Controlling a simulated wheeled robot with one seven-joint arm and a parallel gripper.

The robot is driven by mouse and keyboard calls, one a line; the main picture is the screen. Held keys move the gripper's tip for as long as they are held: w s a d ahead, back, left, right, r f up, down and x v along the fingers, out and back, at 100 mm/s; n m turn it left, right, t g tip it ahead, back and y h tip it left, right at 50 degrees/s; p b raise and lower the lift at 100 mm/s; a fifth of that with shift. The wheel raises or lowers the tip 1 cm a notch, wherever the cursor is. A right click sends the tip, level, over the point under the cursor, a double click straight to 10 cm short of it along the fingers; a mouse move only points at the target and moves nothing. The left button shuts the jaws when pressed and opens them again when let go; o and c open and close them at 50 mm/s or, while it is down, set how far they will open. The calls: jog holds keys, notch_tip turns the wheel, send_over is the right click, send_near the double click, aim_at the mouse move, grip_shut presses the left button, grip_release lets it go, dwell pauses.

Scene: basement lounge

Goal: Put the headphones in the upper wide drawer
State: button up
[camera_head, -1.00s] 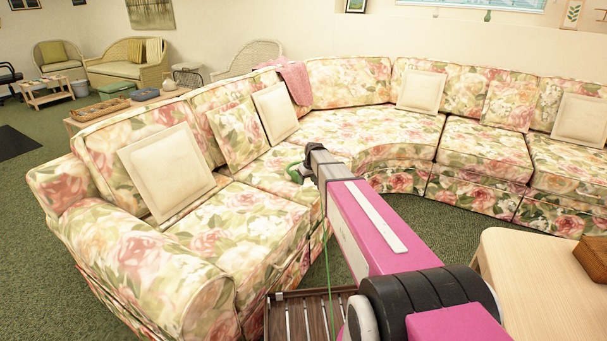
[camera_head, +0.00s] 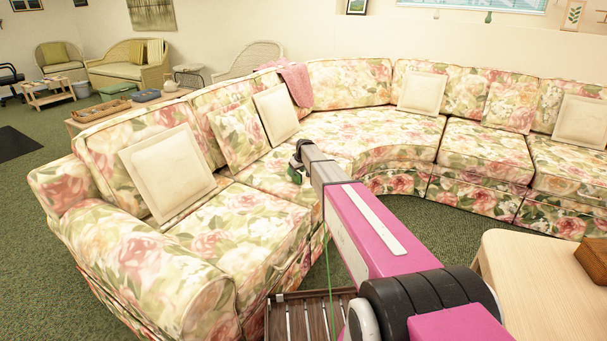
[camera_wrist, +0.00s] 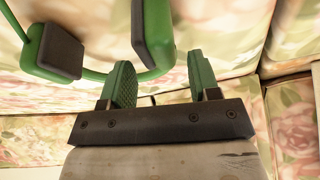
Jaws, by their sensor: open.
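The headphones (camera_wrist: 145,38) show in the wrist view as a green frame with dark ear pads, against the floral sofa fabric. One ear cup lies at upper left, the other at top centre just ahead of the fingers. My gripper (camera_wrist: 160,68) is open with its two green fingers apart. The curved lower part of the headphones runs close to the left finger; I cannot tell whether they touch. In the head view my gripper (camera_head: 297,165) is over the left sofa seat, and the headphones cannot be told apart from its green parts.
The floral sofa (camera_head: 250,215) curves across the room with several cream cushions (camera_head: 167,172). A pale wooden table (camera_head: 535,275) with a brown box is at right. A dark slatted wooden thing (camera_head: 310,312) is at the bottom. Green carpet (camera_head: 35,240) is free at left.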

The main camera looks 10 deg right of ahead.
jog(key=x, duration=0.5)
jog(key=shift+w+a+r, duration=0.1)
jog(key=shift+a+r, duration=0.05)
jog(key=shift+a, duration=0.2)
grip_shut()
jog(key=shift+r, duration=0.15)
